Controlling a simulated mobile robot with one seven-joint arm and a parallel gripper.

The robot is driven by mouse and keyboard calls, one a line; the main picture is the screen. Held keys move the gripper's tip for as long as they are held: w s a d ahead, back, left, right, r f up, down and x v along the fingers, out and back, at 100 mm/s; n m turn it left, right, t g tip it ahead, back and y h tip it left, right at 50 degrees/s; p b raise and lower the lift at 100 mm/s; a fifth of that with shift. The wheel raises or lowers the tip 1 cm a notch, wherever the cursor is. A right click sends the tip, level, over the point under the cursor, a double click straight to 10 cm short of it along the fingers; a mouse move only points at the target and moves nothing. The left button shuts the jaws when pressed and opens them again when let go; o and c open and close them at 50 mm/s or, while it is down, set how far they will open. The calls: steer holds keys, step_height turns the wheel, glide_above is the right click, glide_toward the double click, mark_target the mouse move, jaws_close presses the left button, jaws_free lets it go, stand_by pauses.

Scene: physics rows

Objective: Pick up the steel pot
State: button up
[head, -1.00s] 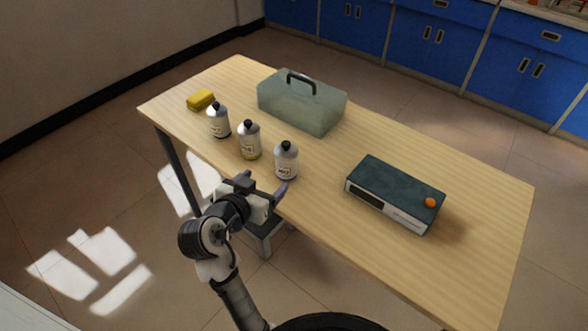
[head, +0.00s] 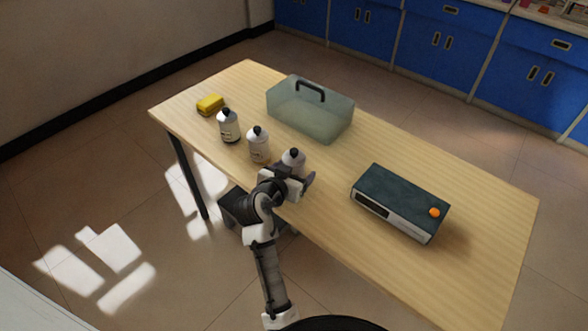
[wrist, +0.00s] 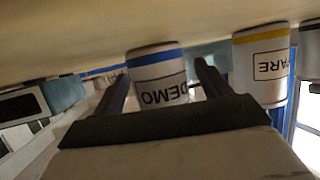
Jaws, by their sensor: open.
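Three similar steel pots with black knobs stand upright in a row along the table's near left edge: a far one (head: 228,126), a middle one (head: 258,146) and a near one (head: 294,157). My gripper (head: 289,172) is open at the near pot and hides its lower part. In the wrist view, which is upside down, the near pot (wrist: 158,68) has a blue band and reads "DEMO". It shows between my two fingers (wrist: 163,78); contact cannot be told. The middle pot (wrist: 262,62) has a yellow band and a partly cut label ending in "ARE".
A translucent greenish case (head: 310,112) with a dark handle stands behind the pots. A dark-topped device (head: 400,198) with an orange ball (head: 435,212) stands to the right. The wooden table (head: 470,262) is clear at its right end.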

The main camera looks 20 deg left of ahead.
steer(key=shift+w+f, duration=0.1)
steer(key=shift+c, duration=0.2)
steer(key=c, duration=1.2)
